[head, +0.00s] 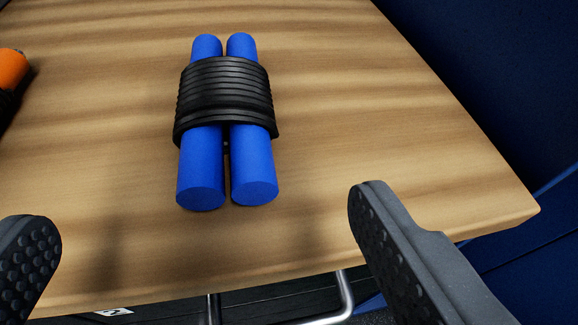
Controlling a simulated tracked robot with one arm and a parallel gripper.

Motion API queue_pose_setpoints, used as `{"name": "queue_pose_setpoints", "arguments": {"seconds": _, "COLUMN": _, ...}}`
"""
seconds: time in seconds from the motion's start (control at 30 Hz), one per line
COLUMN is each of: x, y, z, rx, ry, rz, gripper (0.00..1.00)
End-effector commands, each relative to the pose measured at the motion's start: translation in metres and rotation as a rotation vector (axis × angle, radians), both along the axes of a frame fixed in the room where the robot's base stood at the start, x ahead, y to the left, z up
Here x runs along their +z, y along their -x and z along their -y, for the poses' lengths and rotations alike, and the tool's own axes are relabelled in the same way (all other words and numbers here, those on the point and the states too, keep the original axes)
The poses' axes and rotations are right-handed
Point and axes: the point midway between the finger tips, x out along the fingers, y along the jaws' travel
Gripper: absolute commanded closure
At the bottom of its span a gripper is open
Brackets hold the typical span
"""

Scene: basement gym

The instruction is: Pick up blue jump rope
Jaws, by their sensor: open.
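The blue jump rope (226,110) lies on a wooden tabletop in the upper middle of the head view. Its two blue handles lie side by side, with black cord wound around their middle. The near handle ends point toward me. My gripper (205,240) is open and empty, with one dark studded finger at the lower left and the other at the lower right. Both fingertips are apart from the rope, which lies beyond the gap between them in the picture.
An orange object with a black part (12,70) is cut off at the left edge on the same wooden table (400,110). The table's right and front edges show. Below the front edge is a bent metal tube (345,295). The tabletop right of the rope is clear.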

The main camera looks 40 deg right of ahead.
Motion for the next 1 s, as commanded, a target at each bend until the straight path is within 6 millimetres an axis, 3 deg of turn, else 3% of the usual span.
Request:
{"name": "queue_pose_setpoints", "arguments": {"seconds": 0.3, "x": -0.024, "y": -0.049, "z": 0.022, "rx": -0.005, "ry": -0.001, "rz": 0.001, "gripper": 0.13}}
{"name": "queue_pose_setpoints", "arguments": {"seconds": 0.67, "x": -0.032, "y": -0.072, "z": 0.03, "rx": 0.0, "ry": -0.004, "rz": 0.003, "gripper": 0.13}}
{"name": "queue_pose_setpoints", "arguments": {"seconds": 1.0, "x": -0.048, "y": -0.107, "z": 0.046, "rx": 0.0, "ry": -0.001, "rz": 0.0, "gripper": 0.13}}
